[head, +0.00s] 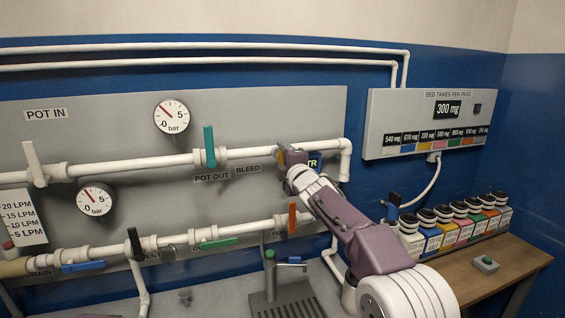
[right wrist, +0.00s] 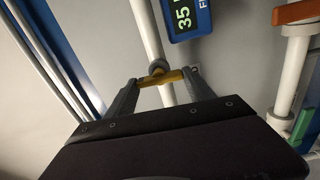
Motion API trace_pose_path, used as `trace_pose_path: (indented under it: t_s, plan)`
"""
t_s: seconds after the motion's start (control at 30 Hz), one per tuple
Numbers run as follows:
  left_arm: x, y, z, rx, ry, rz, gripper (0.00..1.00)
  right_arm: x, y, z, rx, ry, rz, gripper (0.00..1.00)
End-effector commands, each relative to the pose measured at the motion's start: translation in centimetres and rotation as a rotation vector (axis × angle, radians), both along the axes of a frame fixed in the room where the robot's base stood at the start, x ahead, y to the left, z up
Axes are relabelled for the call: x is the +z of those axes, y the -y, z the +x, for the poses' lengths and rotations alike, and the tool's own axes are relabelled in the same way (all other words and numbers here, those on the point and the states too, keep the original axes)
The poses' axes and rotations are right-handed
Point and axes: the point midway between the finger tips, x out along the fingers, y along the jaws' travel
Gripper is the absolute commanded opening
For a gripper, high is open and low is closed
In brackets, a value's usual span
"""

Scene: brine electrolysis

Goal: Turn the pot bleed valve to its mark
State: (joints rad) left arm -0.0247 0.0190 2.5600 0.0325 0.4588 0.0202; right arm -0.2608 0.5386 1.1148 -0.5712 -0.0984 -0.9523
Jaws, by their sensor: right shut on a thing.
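The pot bleed valve's yellow handle (right wrist: 160,77) sits on a white pipe in the right wrist view, lying across it and slightly tilted. My right gripper (right wrist: 160,80) has one finger at each end of this handle and is shut on it. In the head view my right gripper (head: 284,156) is at the upper pipe, just right of the BLEED label (head: 247,169), and hides most of the valve. I cannot make out the mark. My left gripper is not in view.
A teal handle (head: 209,147) stands upright on the upper pipe to the left. An orange handle (head: 292,219) is on the lower pipe below my right arm. A blue digital display (right wrist: 186,17) is close to the valve. Several bottles (head: 464,222) stand on the wooden table at right.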

Motion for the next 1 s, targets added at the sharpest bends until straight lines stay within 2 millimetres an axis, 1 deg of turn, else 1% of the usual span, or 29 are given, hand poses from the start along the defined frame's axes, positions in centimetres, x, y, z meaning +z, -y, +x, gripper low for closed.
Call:
trace_pose_path:
  t_s: [0.3, 0.7, 0.73, 0.8, 1.0]
  plan:
    - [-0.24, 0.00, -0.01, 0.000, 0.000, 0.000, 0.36, -0.04, -0.03, 0.00, 0.000, 0.019, -0.059, 0.21]
    - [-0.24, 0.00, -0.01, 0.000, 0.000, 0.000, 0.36, -0.05, -0.03, 0.00, 0.001, 0.021, -0.065, 0.21]
    - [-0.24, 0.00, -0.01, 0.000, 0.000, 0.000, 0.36, -0.06, -0.03, 0.00, 0.001, 0.020, -0.065, 0.67]
    - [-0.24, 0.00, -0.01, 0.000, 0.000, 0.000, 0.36, -0.06, -0.03, 0.00, 0.001, 0.021, -0.064, 0.84]
    - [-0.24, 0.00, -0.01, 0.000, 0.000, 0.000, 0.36, -0.05, -0.02, 0.00, 0.000, 0.020, -0.063, 0.84]
